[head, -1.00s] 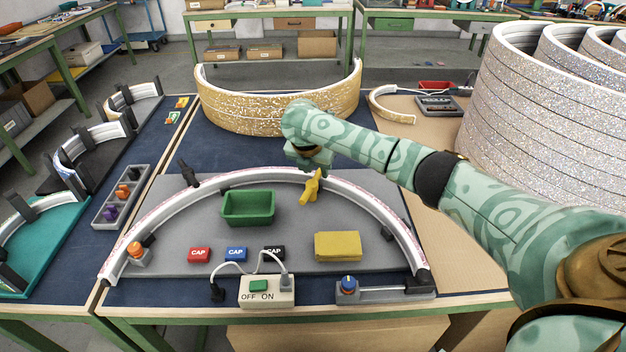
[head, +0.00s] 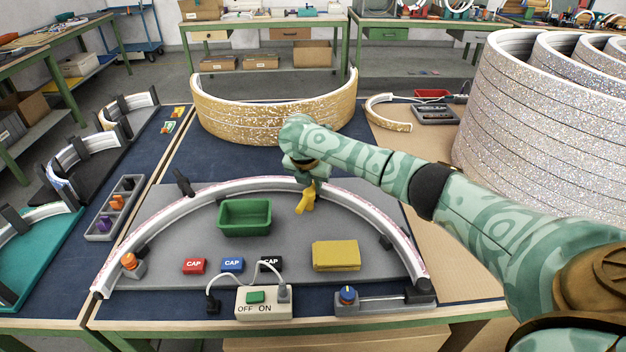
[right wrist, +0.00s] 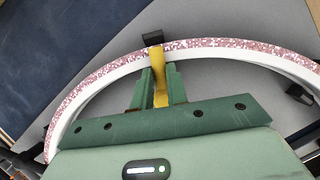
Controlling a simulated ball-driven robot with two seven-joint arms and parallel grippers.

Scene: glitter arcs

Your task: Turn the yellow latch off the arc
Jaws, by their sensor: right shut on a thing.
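The yellow latch (head: 305,203) sits at the inner side of the white arc (head: 345,192), right of its top. My right gripper (head: 309,184) is down on the latch and partly hides it. In the right wrist view the gripper (right wrist: 160,86) is shut on the yellow latch (right wrist: 157,62), with a green finger on each side. The latch's far end lies across the arc's pink-speckled strip (right wrist: 196,44), close to a black block. My left gripper is not in view.
A green tray (head: 244,230) and a yellow pad (head: 336,263) lie inside the arc on the grey board (head: 200,235). Red, blue and black CAP blocks lie in front, near the OFF/ON switch box (head: 263,308). A gold glitter arc (head: 272,115) stands behind.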

